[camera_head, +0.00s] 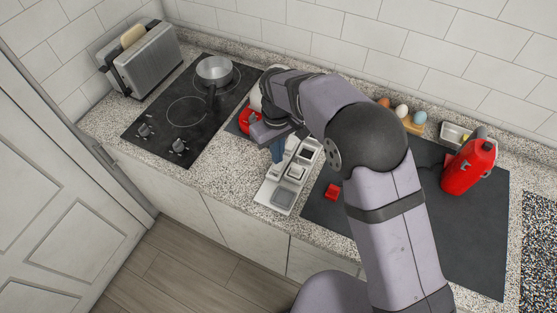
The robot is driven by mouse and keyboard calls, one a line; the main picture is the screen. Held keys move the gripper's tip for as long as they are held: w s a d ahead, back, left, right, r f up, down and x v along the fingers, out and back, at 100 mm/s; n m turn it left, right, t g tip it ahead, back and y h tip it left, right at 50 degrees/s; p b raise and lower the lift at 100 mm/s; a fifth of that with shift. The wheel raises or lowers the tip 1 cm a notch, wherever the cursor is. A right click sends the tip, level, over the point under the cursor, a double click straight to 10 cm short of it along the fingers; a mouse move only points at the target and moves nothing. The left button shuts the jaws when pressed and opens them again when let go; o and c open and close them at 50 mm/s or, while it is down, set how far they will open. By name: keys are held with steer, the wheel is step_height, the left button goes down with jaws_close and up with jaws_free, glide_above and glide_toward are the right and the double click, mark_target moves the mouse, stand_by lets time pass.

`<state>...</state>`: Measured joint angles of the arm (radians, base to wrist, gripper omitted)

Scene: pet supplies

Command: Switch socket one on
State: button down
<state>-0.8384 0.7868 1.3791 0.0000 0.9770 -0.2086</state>
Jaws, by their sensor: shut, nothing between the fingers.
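A pale strip-like unit (273,194) with several square parts lies on the counter in the middle. It looks like the socket unit, but I cannot tell which part is socket one or how its switch is set. My gripper (277,157) is shut and empty, with its blue fingers pointing down at the left edge of the unit's upper half. I cannot tell whether the fingertips touch it. My arm hides what lies behind and to the right of the unit's far end.
A black cooktop (160,122) with a metal pot (214,71) and a toaster (147,62) are at left. A red thing (249,118) sits beside my gripper. A small red block (332,191) and a red bottle (468,168) are on a dark mat (480,235). Eggs (402,110) stand behind.

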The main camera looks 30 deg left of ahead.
mark_target(277, 167)
step_height(277, 167, up, 3)
steer(key=shift+r+p, duration=0.1)
steer(key=shift+p, duration=0.9)
